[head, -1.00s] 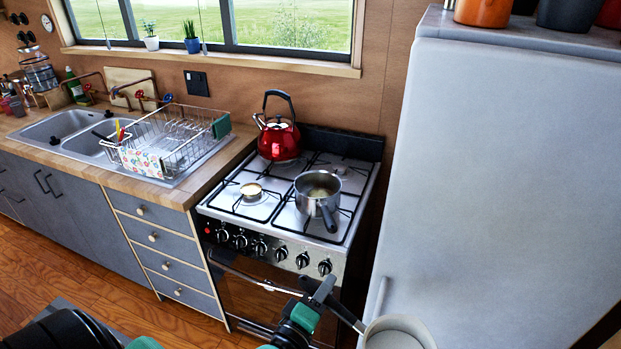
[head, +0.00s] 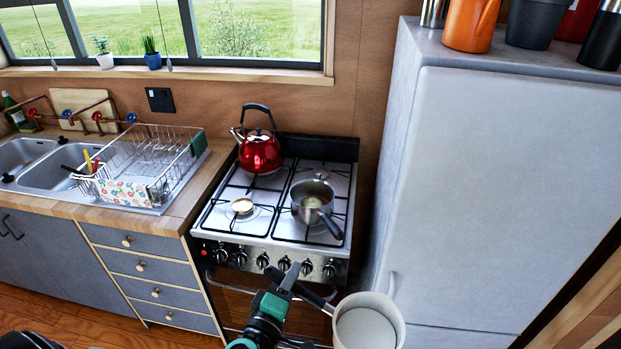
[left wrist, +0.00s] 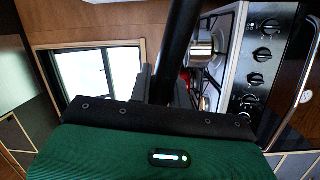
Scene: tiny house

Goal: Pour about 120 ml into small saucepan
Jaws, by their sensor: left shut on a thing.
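A small metal saucepan (head: 313,203) stands on the front right burner of the stove, its dark handle pointing to the front right. My left gripper (head: 290,279) is shut on the dark handle of a pale grey pan (head: 394,308). That pan is held in front of the stove, below and to the right of the saucepan and apart from it. It looks roughly upright; I cannot tell whether its pale inside is liquid or bare bottom. In the left wrist view the dark handle (left wrist: 182,50) runs between the fingers. My right gripper is not in view.
A red kettle (head: 260,152) stands on the back left burner of the stove (head: 222,222). A tall white fridge (head: 480,190) closes off the right side. A dish rack (head: 150,165) is on the counter at left. The front left burner is free.

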